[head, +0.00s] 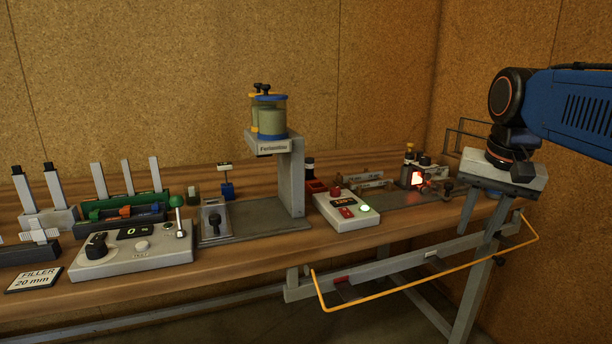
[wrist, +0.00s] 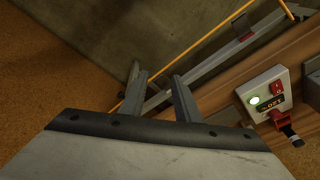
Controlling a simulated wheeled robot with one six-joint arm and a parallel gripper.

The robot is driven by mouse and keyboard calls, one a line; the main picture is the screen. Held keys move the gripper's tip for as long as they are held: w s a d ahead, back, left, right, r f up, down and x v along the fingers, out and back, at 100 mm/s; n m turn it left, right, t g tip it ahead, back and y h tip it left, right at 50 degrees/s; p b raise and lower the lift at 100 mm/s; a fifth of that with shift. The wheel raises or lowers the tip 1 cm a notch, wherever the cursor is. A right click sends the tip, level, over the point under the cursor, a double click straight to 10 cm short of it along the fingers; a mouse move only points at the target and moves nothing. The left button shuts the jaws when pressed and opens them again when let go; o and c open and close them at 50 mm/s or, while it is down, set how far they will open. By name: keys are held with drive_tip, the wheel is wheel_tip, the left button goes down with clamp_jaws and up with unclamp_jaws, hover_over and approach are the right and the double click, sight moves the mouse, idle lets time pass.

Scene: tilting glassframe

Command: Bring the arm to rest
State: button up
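My gripper (head: 480,228) is at the right of the head view, on the end of my blue arm. It points down in front of the bench's right end, near the yellow rail (head: 425,277). In the wrist view, its two grey fingers (wrist: 157,75) stand apart with nothing held between them. The yellow rail (wrist: 195,48) and a grey frame bar (wrist: 205,65) show beyond the fingers. I cannot tell from these views whether the fingers touch the rail or frame.
The wooden bench (head: 330,233) carries a filler control box (head: 135,252), a stand with jars (head: 291,180) and a box with a lit green button (head: 346,209). A cork-like wall is close behind.

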drive_tip(key=s+a+f+n+t, duration=0.1)
drive_tip(key=s+a+f+n, duration=0.1)
drive_tip(key=s+f, duration=0.4)
drive_tip(key=s+a+f+n+t, duration=0.1)
drive_tip(key=s+f+n, duration=0.3)
drive_tip(key=f, duration=0.9)
drive_tip(key=s+a, duration=0.1)
drive_tip(key=s, duration=0.2)
drive_tip(key=shift+s, duration=0.25)
